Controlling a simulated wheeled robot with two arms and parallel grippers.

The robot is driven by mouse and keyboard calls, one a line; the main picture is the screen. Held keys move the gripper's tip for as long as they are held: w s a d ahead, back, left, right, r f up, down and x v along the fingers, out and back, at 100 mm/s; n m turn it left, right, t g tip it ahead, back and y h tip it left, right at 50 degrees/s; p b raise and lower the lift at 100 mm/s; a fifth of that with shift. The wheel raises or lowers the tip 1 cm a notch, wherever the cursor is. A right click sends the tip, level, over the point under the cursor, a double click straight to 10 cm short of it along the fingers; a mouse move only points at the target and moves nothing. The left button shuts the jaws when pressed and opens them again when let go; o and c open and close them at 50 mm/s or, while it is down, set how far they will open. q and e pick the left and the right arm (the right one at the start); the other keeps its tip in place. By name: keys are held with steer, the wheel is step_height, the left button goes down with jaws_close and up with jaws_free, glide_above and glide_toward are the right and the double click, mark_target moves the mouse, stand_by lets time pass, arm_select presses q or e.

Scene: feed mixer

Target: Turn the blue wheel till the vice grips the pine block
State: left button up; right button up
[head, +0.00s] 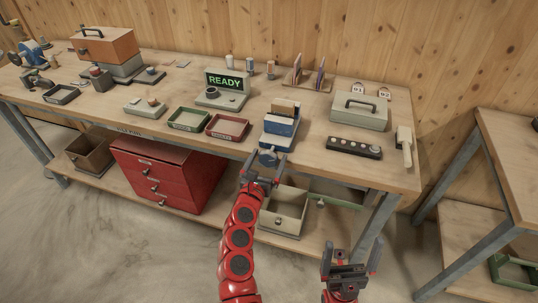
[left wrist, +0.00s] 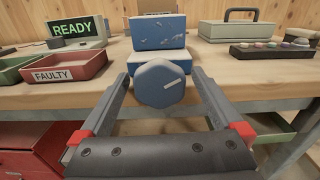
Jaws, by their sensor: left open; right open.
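The blue vice (head: 280,128) stands at the front edge of the workbench, with the pine block (head: 285,108) between its jaws. I cannot tell from here whether the jaws touch the block. The blue wheel (left wrist: 163,83) faces me in the left wrist view, an octagonal knob with a pale mark pointing up to the right. My left gripper (left wrist: 160,100) is open, its fingers on either side of the wheel with gaps visible. In the head view it reaches the wheel (head: 268,157) from below. My right gripper (head: 350,257) is open and empty, low in front of the bench.
Green and red trays (head: 227,127) lie left of the vice, near the READY display (head: 222,92). A button strip (head: 354,147) and a grey case (head: 360,111) are to the right. A red drawer cabinet (head: 165,178) and an open drawer box (head: 283,210) are below.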

arm_select(q)
steer(key=shift+w+d, duration=0.15)
steer(key=shift+w, duration=0.5)
steer(key=c, duration=1.3)
steer(key=shift+s+f+m, duration=0.1)
steer(key=shift+f+m, duration=0.2)
steer(key=shift+f, duration=0.25)
steer(key=shift+r+m+b, duration=0.25)
steer(key=shift+m+b, duration=0.1)
steer(key=shift+m, duration=0.05)
steer(key=shift+r+m, duration=0.25)
steer(key=shift+m, duration=1.15)
